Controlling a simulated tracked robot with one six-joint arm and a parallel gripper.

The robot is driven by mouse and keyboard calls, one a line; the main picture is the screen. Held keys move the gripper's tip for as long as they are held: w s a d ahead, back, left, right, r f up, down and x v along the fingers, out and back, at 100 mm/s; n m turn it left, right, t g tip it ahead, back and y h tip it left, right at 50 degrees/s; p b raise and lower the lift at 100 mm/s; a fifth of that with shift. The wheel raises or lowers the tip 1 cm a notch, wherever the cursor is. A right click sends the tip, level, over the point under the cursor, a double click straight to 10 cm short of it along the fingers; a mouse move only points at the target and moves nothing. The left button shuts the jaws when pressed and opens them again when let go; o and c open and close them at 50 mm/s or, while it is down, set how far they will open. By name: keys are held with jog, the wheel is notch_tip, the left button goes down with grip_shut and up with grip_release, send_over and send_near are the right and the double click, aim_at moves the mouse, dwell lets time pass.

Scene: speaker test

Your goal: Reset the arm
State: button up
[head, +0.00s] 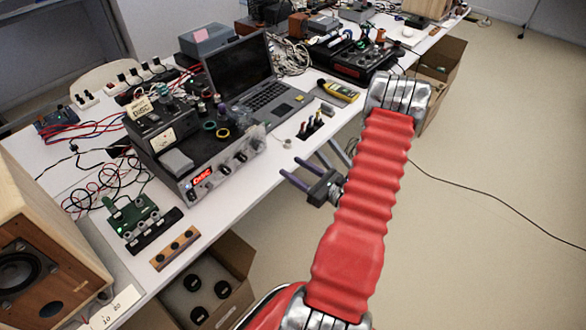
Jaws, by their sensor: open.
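My gripper (306,168) is at the middle of the head view, beside my red-sleeved arm. Its dark fingers point left toward the front edge of the workbench (232,212). The fingers are apart, with nothing visible between them. The arm rises from the bottom of the view and bends at a grey joint at upper right. Part of the gripper is hidden behind the arm.
A silver test unit (213,175) with a red display, an open laptop (240,72) and a yellow meter (339,91) stand on the bench. A wooden speaker (45,255) is at lower left. Cardboard boxes (237,252) sit below the bench edge. The floor at right is clear except for a black cable (500,205).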

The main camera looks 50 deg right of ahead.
dwell(0.4)
jog(key=s+a+f+n+g+y, duration=0.25)
jog(key=a+n+y, duration=0.2)
jog(key=a, duration=0.45)
jog(key=s+a+r+n+g+y, duration=0.2)
jog(key=s+a+r+n+g, duration=0.15)
jog(key=a+n+g, duration=0.3)
jog(key=s+a+r+n+g+y, duration=0.2)
jog(key=a+r+n+g, duration=0.2)
jog(key=a+n+g, duration=0.3)
jog(key=s+a+r+n+t+h, duration=0.1)
jog(key=a+r+n+h, duration=0.3)
jog(key=a+r+n, duration=0.3)
jog(key=s+a+r+n+t+h, duration=0.1)
jog(key=a+r+n+h, duration=0.4)
jog(key=r, duration=1.1)
jog(key=a+n+t, duration=0.1)
jog(key=a+n, duration=0.2)
jog(key=n, duration=0.2)
jog(key=shift+s+n+t, duration=0.15)
jog(key=shift+n+t, duration=0.15)
